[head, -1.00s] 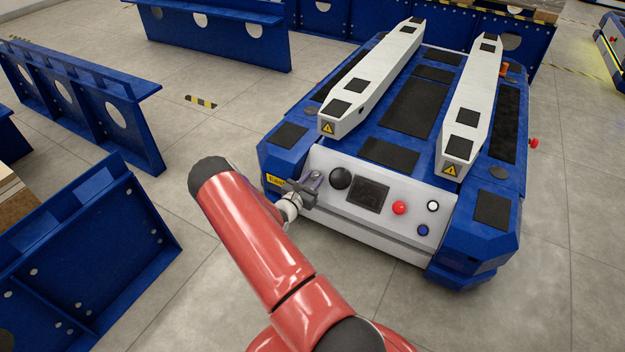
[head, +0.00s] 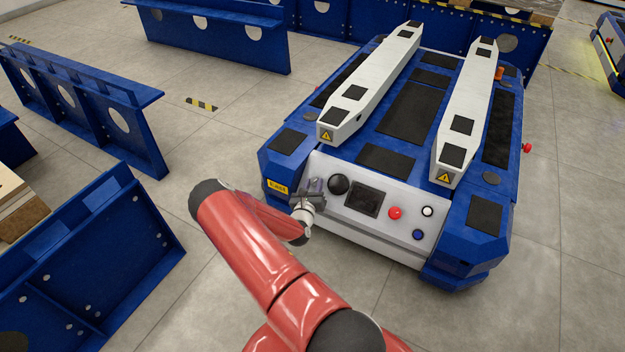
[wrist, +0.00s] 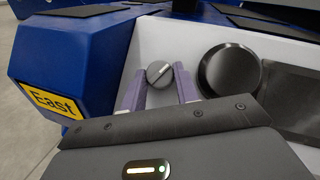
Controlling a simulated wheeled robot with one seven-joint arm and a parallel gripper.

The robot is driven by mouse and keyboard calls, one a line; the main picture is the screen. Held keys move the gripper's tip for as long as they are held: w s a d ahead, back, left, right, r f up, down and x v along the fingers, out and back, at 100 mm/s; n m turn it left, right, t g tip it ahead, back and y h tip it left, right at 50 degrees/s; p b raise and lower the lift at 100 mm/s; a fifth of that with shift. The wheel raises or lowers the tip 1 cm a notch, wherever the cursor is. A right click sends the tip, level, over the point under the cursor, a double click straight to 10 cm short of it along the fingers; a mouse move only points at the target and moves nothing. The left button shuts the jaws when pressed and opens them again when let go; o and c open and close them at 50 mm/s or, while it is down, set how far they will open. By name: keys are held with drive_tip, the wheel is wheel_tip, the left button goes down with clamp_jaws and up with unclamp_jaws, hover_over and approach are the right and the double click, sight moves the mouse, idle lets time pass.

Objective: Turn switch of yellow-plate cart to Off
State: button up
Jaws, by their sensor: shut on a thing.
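The blue cart (head: 283,170) with a pale front panel has a yellow plate (head: 278,186) at its front left corner. In the wrist view the plate (wrist: 53,103) reads "East". A round grey switch knob (wrist: 158,70) with a pale line tilted to the upper right sits on the panel. My gripper (head: 312,186) is at the panel's left end and hides the knob in the head view. In the wrist view my gripper (wrist: 159,86) has one finger on each side of the knob and is shut on it. The switch's markings are not readable.
Right of the knob are a black round button (head: 339,184), a dark screen (head: 362,200), a red button (head: 395,213), and white and blue buttons. Blue steel frames (head: 110,250) stand to the left.

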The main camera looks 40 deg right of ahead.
drive_tip(key=n+y+p, duration=0.1)
drive_tip(key=n+t+y+p, duration=0.1)
drive_tip(key=n+p, duration=0.1)
drive_tip(key=n+y+p, duration=0.1)
drive_tip(key=shift+s+d+r+n+t, duration=0.15)
drive_tip(key=shift+s+r+n+t, duration=0.05)
drive_tip(key=shift+r+n+t, duration=0.2)
drive_tip(key=shift+f+n+y+p, duration=0.2)
drive_tip(key=shift+n+y+p, duration=1.1)
drive_tip(key=shift+n, duration=0.4)
drive_tip(key=o, duration=1)
drive_tip(key=shift+c, duration=0.2)
drive_tip(key=v, duration=0.7)
drive_tip(key=shift+s, duration=0.35)
